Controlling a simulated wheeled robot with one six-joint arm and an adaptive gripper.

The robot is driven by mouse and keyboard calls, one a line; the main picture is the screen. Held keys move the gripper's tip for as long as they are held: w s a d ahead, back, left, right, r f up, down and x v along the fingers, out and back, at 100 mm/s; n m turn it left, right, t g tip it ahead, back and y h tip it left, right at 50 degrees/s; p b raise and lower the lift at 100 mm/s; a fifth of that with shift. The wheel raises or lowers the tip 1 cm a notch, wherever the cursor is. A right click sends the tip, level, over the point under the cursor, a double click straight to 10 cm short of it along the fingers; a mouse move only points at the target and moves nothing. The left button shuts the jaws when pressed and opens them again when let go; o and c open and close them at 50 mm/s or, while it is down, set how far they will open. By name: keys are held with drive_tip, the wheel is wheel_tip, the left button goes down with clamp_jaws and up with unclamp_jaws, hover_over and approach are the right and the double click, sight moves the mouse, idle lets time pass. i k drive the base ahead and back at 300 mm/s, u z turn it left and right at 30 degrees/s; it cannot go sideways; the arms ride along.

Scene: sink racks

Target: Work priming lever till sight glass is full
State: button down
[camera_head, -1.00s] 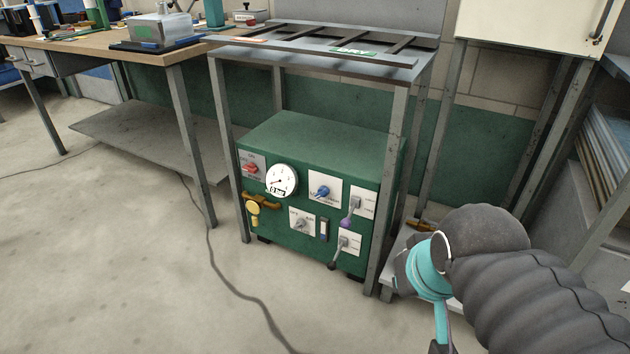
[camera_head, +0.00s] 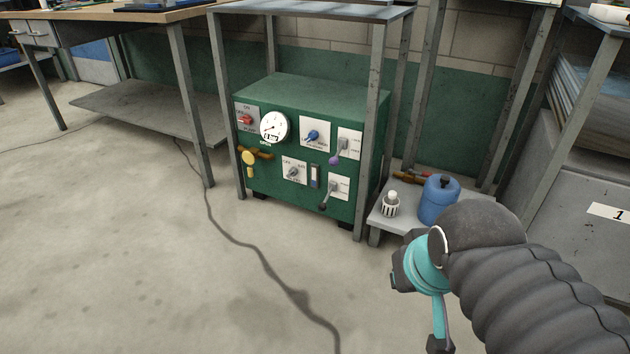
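A green machine (camera_head: 310,95) stands on the floor under a grey metal frame. Its front panel carries a lever with a purple knob (camera_head: 338,153) at the upper right and a lever with a dark knob (camera_head: 327,195) at the lower right. I cannot read which is the priming lever. A narrow upright window (camera_head: 314,176), seemingly the sight glass, sits between the lower plates; its level is too small to tell. My arm comes in from the right, in front of and apart from the machine.
The panel also has a round gauge (camera_head: 274,126), a red switch (camera_head: 245,119), a blue knob (camera_head: 312,135) and a yellow-handled valve (camera_head: 249,160). A low grey platform (camera_head: 376,224) at right holds a blue container (camera_head: 438,198) and a white-capped item (camera_head: 391,205). A cable (camera_head: 262,262) crosses the open floor.

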sight(322, 207)
drive_tip(key=u, duration=0.05)
drive_tip(key=k, duration=0.65)
drive_tip(key=i, duration=1.25)
drive_tip(key=u, duration=0.65)
